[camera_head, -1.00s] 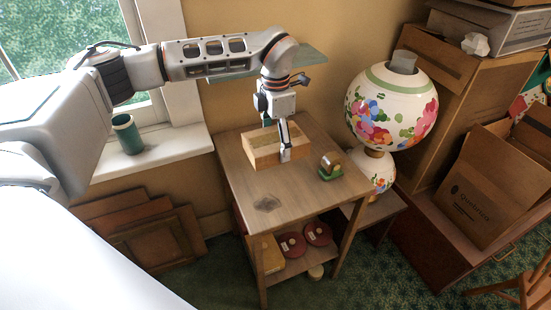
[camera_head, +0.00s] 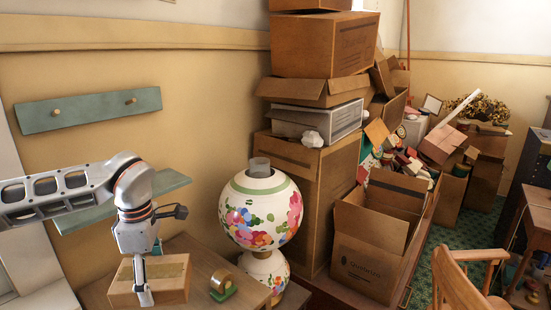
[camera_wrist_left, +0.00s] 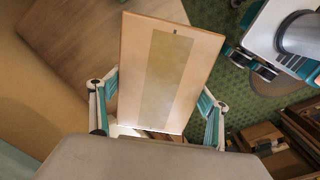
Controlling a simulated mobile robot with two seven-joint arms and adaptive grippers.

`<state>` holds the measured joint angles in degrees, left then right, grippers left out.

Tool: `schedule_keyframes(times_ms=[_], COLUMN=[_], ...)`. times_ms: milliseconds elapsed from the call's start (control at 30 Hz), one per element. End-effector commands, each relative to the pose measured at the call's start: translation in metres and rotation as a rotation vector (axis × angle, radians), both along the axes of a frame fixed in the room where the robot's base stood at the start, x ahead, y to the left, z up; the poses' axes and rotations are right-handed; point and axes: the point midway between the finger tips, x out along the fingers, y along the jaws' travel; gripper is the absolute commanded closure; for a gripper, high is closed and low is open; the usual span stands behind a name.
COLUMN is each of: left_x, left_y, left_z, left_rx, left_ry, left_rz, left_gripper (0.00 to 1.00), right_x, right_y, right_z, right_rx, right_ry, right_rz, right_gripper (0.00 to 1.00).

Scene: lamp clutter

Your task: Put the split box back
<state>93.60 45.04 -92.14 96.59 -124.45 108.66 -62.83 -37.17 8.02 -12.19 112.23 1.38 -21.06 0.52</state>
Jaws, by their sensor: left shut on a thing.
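A small tan cardboard box (camera_head: 171,291) with a tape strip along its top is in my left gripper (camera_head: 143,296), over the small wooden side table (camera_head: 205,247) at the lower left of the head view. One finger shows down the box's near side. In the left wrist view the box (camera_wrist_left: 195,85) fills the space between the two fingers, and the gripper is shut on it. I cannot tell whether its underside touches the table. My right gripper is not in view.
A tape dispenser (camera_head: 222,288) stands right of the box, and a flowered globe lamp (camera_head: 262,215) beyond it. A green peg shelf (camera_head: 90,110) is on the wall. Stacked cartons (camera_head: 310,180) and an open carton (camera_head: 370,255) crowd the middle; a wooden chair (camera_head: 470,275) stands right.

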Motion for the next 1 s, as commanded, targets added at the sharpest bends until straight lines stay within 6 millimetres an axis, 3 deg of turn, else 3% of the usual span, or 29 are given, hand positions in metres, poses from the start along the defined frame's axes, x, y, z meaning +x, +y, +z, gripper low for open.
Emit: schedule_keyframes(times_ms=[600,800,1000], left_x=[-0.069,-0.087,-0.094], left_y=[-0.031,-0.037,-0.039], left_z=[-0.022,-0.027,-0.029], left_rx=[0.017,0.011,0.008], left_ry=[0.016,0.022,0.023], left_rz=[-1.342,-1.632,-1.748], left_gripper=[0.61,0.61,0.61], right_x=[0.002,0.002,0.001], right_y=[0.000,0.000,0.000], right_z=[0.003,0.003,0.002], right_rx=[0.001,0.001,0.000], right_ry=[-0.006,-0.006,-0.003], right_rz=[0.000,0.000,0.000], right_gripper=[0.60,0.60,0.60])
